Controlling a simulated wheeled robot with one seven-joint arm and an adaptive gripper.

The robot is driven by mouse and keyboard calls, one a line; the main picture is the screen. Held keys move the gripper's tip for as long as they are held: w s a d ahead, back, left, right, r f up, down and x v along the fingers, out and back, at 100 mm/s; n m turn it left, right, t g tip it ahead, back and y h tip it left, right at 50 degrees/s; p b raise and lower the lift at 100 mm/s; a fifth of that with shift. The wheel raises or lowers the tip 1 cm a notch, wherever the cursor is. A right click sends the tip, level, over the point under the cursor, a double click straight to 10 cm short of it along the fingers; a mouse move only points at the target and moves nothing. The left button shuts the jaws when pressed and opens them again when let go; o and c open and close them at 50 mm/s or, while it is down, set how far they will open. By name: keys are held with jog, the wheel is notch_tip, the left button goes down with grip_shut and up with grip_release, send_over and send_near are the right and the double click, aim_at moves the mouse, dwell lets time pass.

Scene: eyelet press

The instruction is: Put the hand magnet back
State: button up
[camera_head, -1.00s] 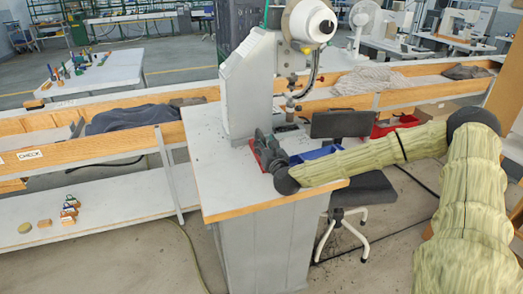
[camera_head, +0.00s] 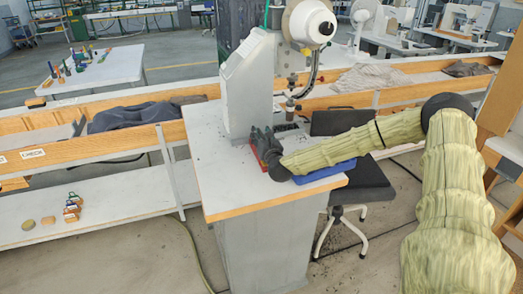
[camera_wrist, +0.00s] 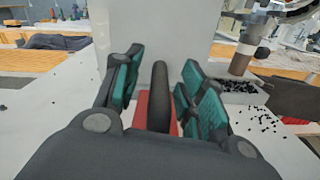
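The hand magnet, a red block with a black bar-like handle (camera_wrist: 160,97), stands on the press table in front of the grey press column. In the wrist view it lies between the two green-padded fingers of my gripper (camera_wrist: 163,88), with a visible gap on each side of the handle. My gripper (camera_head: 262,142) is open and low over the table beside the press. In the head view only a bit of red (camera_head: 258,153) shows at the fingers; the rest of the magnet is hidden by my gripper.
The press (camera_head: 250,85) rises right behind my gripper. A blue tray (camera_head: 328,171) lies partly under my forearm. Small black pieces (camera_wrist: 264,124) are scattered on the tabletop right of the fingers, near a container of them (camera_wrist: 240,87). The table's left front (camera_head: 225,195) is clear.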

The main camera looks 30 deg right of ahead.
grip_shut()
dwell(0.5)
